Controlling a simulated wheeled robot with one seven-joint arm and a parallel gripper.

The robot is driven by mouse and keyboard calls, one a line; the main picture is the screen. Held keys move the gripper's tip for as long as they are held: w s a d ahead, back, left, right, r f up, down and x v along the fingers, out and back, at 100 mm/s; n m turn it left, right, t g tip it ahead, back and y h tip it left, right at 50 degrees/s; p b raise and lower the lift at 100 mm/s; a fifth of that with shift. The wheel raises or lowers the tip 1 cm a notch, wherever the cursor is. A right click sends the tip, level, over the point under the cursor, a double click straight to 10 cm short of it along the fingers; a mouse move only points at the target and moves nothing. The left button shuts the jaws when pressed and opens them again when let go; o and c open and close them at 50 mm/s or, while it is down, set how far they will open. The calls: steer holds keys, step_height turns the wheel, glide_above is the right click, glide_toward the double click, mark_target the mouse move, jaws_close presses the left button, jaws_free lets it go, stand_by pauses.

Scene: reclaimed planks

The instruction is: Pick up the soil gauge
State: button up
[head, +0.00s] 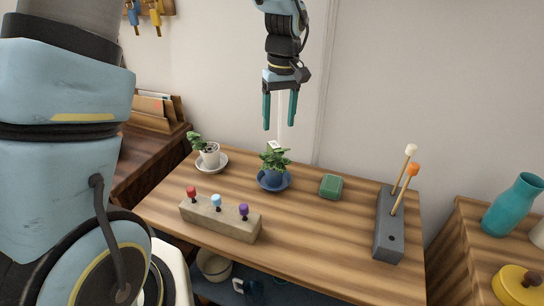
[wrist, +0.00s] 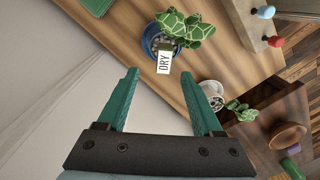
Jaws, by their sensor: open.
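My gripper (head: 280,126) is open and empty, pointing down above the plant in the blue pot (head: 272,177). A white card reading "DRY" (wrist: 164,62) stands by that plant and lies between my fingertips (wrist: 160,74) in the wrist view, apart from them.
A white potted plant (head: 209,155) stands on a saucer at the back left. A green box (head: 330,186) lies right of the blue pot. A teal vase (head: 512,205) and a yellow lid (head: 518,286) are on the right-hand table. The front-middle plank tabletop (head: 310,240) is clear.

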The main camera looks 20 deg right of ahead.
mark_target(274, 145)
step_height(274, 145, down, 4)
steer(key=shift+a+r, duration=0.15)
steer(key=shift+r, duration=0.05)
steer(key=f+p, duration=0.1)
steer(key=f, duration=0.1)
steer(key=a+f+p, duration=0.1)
steer(key=f, duration=0.1)
steer(key=shift+f, duration=0.75)
steer(key=shift+w, duration=0.1)
jaws_close()
